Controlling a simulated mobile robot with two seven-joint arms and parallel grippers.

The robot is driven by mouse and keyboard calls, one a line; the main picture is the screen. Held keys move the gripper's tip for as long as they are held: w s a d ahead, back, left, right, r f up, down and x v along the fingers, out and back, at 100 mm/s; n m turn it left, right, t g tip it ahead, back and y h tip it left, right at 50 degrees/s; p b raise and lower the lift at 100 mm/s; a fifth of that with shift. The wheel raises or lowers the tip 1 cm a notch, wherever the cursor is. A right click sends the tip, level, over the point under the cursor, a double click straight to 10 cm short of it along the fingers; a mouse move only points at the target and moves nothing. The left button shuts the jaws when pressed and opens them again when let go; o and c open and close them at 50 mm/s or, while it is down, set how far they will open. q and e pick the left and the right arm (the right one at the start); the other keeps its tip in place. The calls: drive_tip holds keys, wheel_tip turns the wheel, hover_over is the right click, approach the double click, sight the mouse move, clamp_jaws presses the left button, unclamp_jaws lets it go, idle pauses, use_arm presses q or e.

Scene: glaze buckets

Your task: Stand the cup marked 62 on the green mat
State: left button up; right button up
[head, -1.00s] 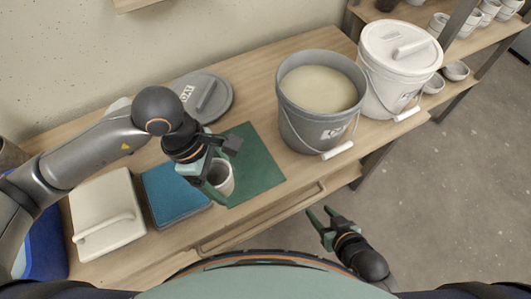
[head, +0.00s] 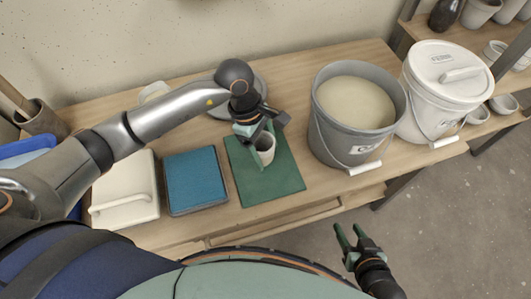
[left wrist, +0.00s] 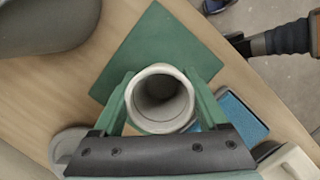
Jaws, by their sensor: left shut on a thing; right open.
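A pale grey cup (head: 265,150) is in my left gripper (head: 258,142), over the far part of the green mat (head: 275,187). The cup looks close to upright, and I cannot tell whether its base touches the mat. In the left wrist view the cup (left wrist: 160,98) shows its open, empty mouth between the green fingers, with the mat (left wrist: 150,42) beyond it. No number can be read on it. My right gripper (head: 354,238) is open and empty, over the floor in front of the table.
A blue-topped tile or box (head: 195,180) and a cream lidded container (head: 125,190) stand left of the mat. An open grey bucket (head: 345,150) stands right of it, beside a white lidded bucket (head: 440,85). A grey lid (head: 222,108) lies behind my left gripper.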

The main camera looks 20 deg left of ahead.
sight(266, 149)
use_arm(q)
drive_tip(key=shift+w+a+f, duration=0.15)
drive_tip(key=shift+w+f, duration=0.8)
drive_tip(key=shift+f, duration=1.75)
drive_tip(key=shift+f+b, duration=0.2)
drive_tip(key=shift+b, duration=0.2)
drive_tip(key=o, duration=1.5)
drive_tip(key=shift+c, duration=0.2)
drive_tip(key=shift+r, duration=0.1)
drive_tip(key=shift+r+p, duration=0.25)
drive_tip(key=shift+p, duration=0.15)
drive_tip(key=v, duration=1.1)
drive_tip(key=shift+r+p, duration=0.3)
drive_tip(key=shift+r, duration=0.05)
